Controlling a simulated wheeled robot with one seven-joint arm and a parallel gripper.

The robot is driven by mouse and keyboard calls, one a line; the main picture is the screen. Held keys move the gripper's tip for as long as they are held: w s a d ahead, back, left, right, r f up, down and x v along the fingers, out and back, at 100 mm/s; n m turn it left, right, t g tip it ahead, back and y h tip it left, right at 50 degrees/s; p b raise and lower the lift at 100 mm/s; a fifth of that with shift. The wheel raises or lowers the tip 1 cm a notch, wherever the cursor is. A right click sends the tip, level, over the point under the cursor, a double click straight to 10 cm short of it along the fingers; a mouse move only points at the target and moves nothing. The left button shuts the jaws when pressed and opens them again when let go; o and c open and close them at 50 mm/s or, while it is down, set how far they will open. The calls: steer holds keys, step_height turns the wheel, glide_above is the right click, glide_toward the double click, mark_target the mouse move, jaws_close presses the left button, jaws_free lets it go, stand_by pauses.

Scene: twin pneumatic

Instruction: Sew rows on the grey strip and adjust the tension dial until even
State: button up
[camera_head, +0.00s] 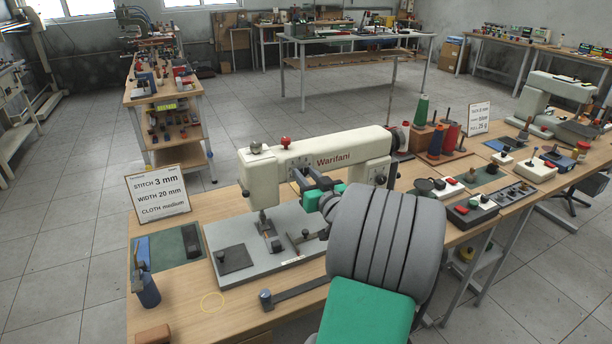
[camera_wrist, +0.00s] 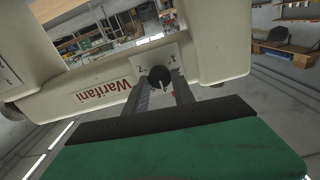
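The sewing machine (camera_head: 318,160), cream and marked Warifani, stands on the workbench. A black round dial (camera_wrist: 159,76) on a white marked plate is on its face. My gripper (camera_wrist: 160,82) is open, its two fingers on either side of the dial; contact is unclear. In the head view, my gripper (camera_head: 312,184) reaches to the machine's front from the right. A dark grey square piece (camera_head: 235,259) lies on the machine bed, left of the needle area. A dark grey strip-like piece (camera_head: 190,240) lies on a green mat; I cannot tell which is the grey strip.
A card (camera_head: 158,194) reading stitch 3 mm, width 20 mm stands at the bench's left. Thread spools (camera_head: 435,139) and small boxes crowd the right. A lever (camera_head: 300,292) lies along the front.

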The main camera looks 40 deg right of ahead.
jaws_close()
steer(key=shift+m, duration=0.3)
steer(key=m, duration=0.3)
steer(key=shift+d, duration=0.1)
steer(key=shift+m, duration=2.1)
steer(key=o, duration=0.5)
jaws_free()
steer(key=shift+o, duration=0.2)
